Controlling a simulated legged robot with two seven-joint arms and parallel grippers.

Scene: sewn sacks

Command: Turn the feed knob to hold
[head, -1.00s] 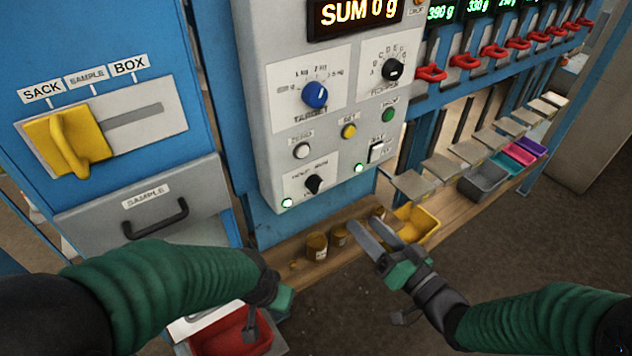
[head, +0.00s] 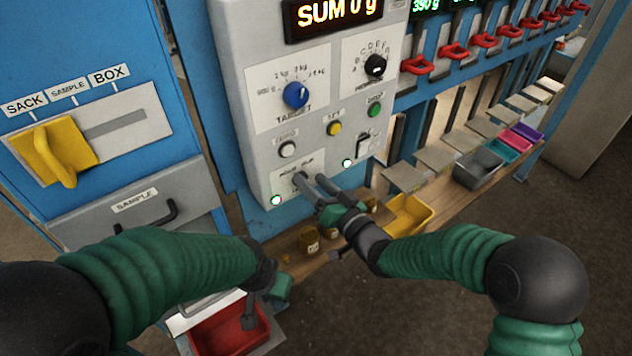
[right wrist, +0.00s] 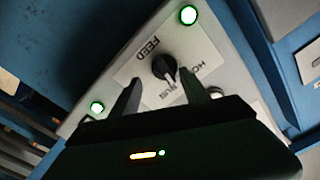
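The black feed knob (right wrist: 164,67) sits on a white label plate with FEED and partly covered position words in the right wrist view. Its pale pointer mark faces the lower edge of that view; I cannot tell exactly which word it points at. My right gripper (right wrist: 160,94) is open, its two fingers on either side of the space just below the knob, with a gap between. In the head view my right gripper (head: 308,182) reaches the panel's lower part, and its fingers hide the knob. My left gripper (head: 262,305) hangs low at the left; its fingers are unclear.
The grey panel (head: 240,110) also carries a blue target knob (head: 295,95), a second black knob (head: 375,66) and several buttons close above the gripper. A yellow lever (head: 62,152) is at left. A red bin (head: 228,330) lies under my left gripper.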

